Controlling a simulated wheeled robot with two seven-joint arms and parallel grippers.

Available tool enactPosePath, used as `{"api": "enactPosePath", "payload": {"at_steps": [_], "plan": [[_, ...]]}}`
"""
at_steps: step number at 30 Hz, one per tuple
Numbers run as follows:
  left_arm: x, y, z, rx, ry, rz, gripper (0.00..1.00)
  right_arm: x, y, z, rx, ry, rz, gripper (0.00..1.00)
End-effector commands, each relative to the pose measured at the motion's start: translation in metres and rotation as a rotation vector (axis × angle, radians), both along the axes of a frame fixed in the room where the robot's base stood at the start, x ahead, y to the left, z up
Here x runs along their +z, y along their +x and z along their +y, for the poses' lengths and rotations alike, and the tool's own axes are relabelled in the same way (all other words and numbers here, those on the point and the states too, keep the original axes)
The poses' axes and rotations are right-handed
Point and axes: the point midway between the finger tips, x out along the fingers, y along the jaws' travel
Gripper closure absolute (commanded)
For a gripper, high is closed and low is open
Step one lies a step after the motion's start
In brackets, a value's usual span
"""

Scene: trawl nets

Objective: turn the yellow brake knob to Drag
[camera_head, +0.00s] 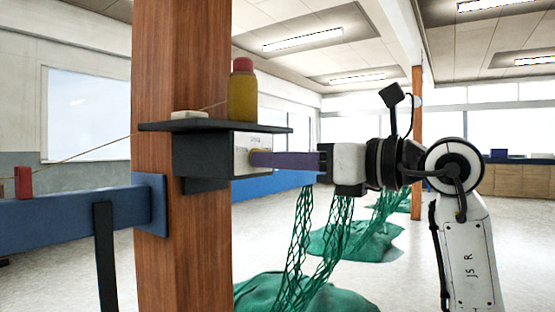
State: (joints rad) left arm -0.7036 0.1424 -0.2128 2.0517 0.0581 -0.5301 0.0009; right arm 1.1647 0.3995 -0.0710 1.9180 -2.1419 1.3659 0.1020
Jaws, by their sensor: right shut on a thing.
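The yellow brake knob (255,158) sits on the white label plate (241,141) of a dark box fixed to the wooden post. Only a little of the knob shows beside my fingertips. The print on the plate is too small to read, so I cannot tell which setting the knob is at. My right gripper (265,159) reaches in from the right with its long purple fingers level. It is shut on the knob. My left gripper is not in view.
A yellow bottle with a red cap (243,95) and a small white object (189,114) stand on the dark shelf (215,125) above the box. Green nets (300,230) hang below my right gripper. A blue beam (70,217) runs left from the wooden post (180,60).

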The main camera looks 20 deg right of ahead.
Motion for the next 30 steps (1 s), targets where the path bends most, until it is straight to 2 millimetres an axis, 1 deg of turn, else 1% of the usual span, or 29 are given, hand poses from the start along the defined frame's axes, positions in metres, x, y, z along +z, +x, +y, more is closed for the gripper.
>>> {"api": "enactPosePath", "payload": {"at_steps": [5, 10, 24, 30], "plan": [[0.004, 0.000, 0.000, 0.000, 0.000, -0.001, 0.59, 0.000, 0.000, 0.000, -0.001, 0.042, 0.035, 1.00], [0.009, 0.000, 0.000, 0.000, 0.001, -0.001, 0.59, 0.001, 0.000, 0.000, 0.000, 0.126, 0.103, 1.00], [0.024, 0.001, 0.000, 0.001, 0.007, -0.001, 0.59, 0.001, 0.000, 0.001, 0.000, 0.469, 0.371, 1.00], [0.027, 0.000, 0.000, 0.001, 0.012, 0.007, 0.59, 0.001, 0.000, 0.001, -0.001, 0.605, 0.476, 1.00]]}}
